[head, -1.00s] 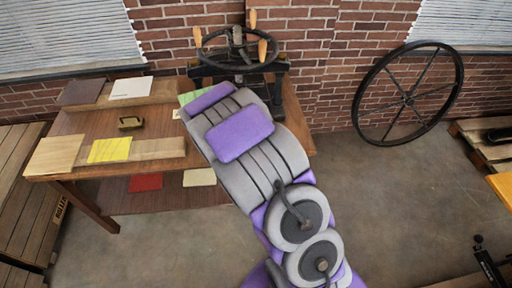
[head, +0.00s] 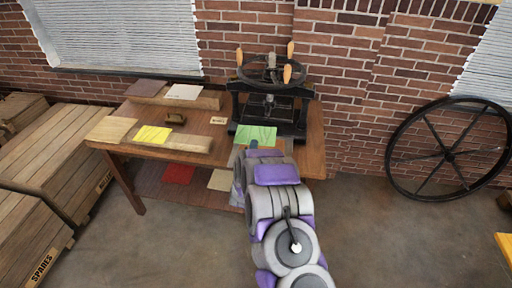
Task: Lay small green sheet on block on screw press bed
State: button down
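The small green sheet (head: 256,134) shows just beyond the end of my arm, in front of the black screw press (head: 270,98) on the right part of the table. My arm covers the area below the sheet, and my gripper's fingers are hidden behind my own arm. I cannot tell whether the gripper touches the sheet, or whether the sheet rests on anything. The block and most of the press bed are hidden behind the sheet and arm. The press has a dark handwheel (head: 270,70) with several orange handles.
A red sheet (head: 178,173) lies on the lower shelf. A big spoked wheel (head: 449,154) leans at right.

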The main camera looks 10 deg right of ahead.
jog(key=d, duration=0.2)
jog(key=d+f, duration=0.1)
jog(key=shift+w+d+m+h, duration=0.3)
jog(key=shift+m, duration=0.1)
notch_tip(320, 180, down, 7)
jog(key=a+b, duration=0.1)
jog(key=b, duration=0.3)
jog(key=shift+s, duration=0.25)
jog(key=shift+a, duration=0.2)
jog(key=c, duration=1.4)
grip_release()
jog(key=shift+w+a, duration=0.1)
jog(key=shift+w, duration=0.1)
jog(key=shift+o, duration=0.6)
jog(key=shift+d+r, duration=0.1)
jog(key=shift+d, duration=0.1)
